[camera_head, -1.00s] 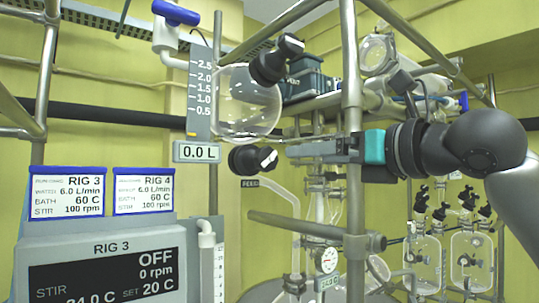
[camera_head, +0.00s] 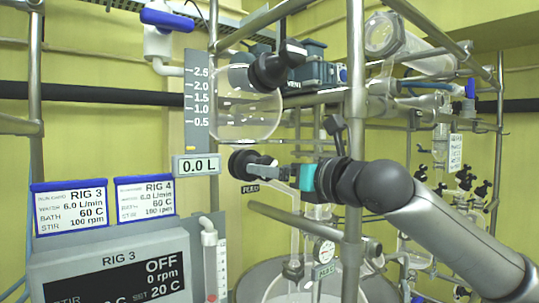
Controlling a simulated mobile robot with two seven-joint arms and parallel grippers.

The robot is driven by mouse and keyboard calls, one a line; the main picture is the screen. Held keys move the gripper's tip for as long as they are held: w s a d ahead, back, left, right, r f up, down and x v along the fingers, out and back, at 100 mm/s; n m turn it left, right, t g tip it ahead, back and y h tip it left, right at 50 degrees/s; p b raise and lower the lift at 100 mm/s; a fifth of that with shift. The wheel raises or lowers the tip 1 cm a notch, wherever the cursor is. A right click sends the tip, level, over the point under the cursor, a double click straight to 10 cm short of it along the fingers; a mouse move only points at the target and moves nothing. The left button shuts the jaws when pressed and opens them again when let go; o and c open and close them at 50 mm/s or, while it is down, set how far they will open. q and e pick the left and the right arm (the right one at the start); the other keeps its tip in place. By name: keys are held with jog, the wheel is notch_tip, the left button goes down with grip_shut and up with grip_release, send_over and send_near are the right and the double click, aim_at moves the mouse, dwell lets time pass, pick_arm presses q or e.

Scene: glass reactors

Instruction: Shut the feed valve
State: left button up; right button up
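The feed valve (camera_head: 243,164) is a black round knob with a pale handle end, below the clear glass globe (camera_head: 240,105). A small black FEED tag (camera_head: 250,187) hangs under it. My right gripper (camera_head: 270,172) comes in from the right, with its grey fingers and teal part just right of the knob. The fingertips overlap the handle end, so I cannot tell whether they touch or grip it. My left gripper is not in view. A display (camera_head: 197,165) beside the globe reads 0.0 L.
A second black valve (camera_head: 275,66) sits above, at the globe's upper right. A vertical metal post (camera_head: 355,110) and a horizontal rail (camera_head: 290,220) stand close to my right arm. A RIG 3 panel (camera_head: 120,265) stands at lower left, showing OFF.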

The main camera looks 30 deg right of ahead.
jog(key=shift+w+a+p, duration=0.1)
jog(key=shift+w+p, duration=0.4)
jog(key=shift+w, duration=0.55)
jog(key=shift+c, duration=0.2)
jog(key=c, duration=1.3)
